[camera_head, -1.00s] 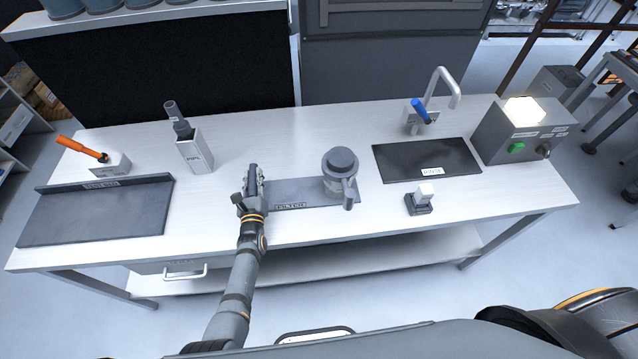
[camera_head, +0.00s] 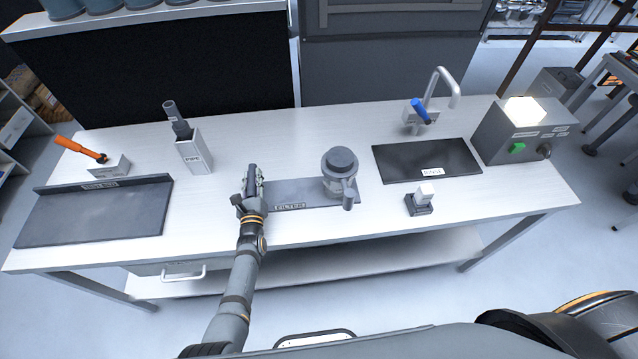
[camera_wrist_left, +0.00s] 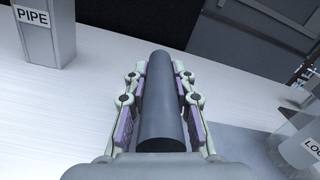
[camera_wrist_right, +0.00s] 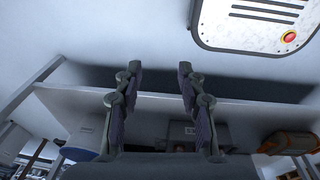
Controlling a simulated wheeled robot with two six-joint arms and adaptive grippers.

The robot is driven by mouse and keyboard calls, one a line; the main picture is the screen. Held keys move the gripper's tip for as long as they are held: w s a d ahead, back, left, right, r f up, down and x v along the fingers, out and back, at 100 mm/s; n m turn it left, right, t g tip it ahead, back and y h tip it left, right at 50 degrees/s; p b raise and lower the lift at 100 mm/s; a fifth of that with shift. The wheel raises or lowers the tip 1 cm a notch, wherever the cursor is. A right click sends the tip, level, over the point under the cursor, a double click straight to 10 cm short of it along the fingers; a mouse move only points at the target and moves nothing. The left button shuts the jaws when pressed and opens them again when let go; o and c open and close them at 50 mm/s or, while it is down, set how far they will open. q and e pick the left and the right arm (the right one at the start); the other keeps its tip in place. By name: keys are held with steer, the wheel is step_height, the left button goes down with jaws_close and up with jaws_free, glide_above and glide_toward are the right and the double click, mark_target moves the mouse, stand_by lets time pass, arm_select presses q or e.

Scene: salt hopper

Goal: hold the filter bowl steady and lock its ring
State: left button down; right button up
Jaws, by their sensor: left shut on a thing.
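The filter bowl unit (camera_head: 338,187) stands on the right part of the dark mat marked FILTER (camera_head: 290,206). It has a dark grey round cap (camera_head: 341,159), a wider grey ring below it and a short grey lever (camera_head: 348,198) facing front. My left gripper (camera_head: 254,176) is at the left end of that mat, well apart from the unit. In the left wrist view it (camera_wrist_left: 160,100) is shut on a dark grey cylinder (camera_wrist_left: 163,105). The clear bowl and part of its label (camera_wrist_left: 310,145) show at that view's right edge. My right gripper (camera_wrist_right: 158,80) is open and empty, away from the bench top.
A PIPE holder (camera_head: 196,155) and a tray (camera_head: 95,212) are at left. A RINSE mat (camera_head: 425,158), a tap (camera_head: 440,88), a small block with a white top (camera_head: 424,198) and a control box (camera_head: 522,135) are at right. The bench between PIPE and FILTER is clear.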

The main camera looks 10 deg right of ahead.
steer(key=shift+f, duration=0.1)
steer(key=shift+w+d, duration=0.25)
steer(key=shift+d, duration=0.15)
steer(key=c, duration=0.4)
steer(key=w+d+m, duration=0.1)
steer(key=w+d+r+m, duration=0.1)
steer(key=shift+w+r+m+y, duration=0.15)
steer(key=shift+w+m+y, duration=0.15)
jaws_close()
steer(key=w+a+r+m+t+y, duration=0.35)
steer(key=w+r+y, duration=0.35)
steer(key=w+r, duration=0.65)
steer(key=w+a+r+t+y, duration=0.1)
steer(key=w+r+y, duration=0.2)
steer(key=w+r, duration=0.5)
steer(key=w+r+t+y, duration=0.1)
steer(key=w+r+y, duration=0.2)
steer(key=r, duration=0.8)
steer(key=w+a+r+t+y, duration=0.1)
steer(key=w+r+y, duration=0.2)
steer(key=w+r, duration=0.5)
steer(key=s+a+r, duration=0.1)
steer(key=a, duration=0.5)
steer(key=shift+a+r+n, duration=0.3)
steer(key=shift+r+n, duration=0.05)
steer(key=shift+r, duration=0.05)
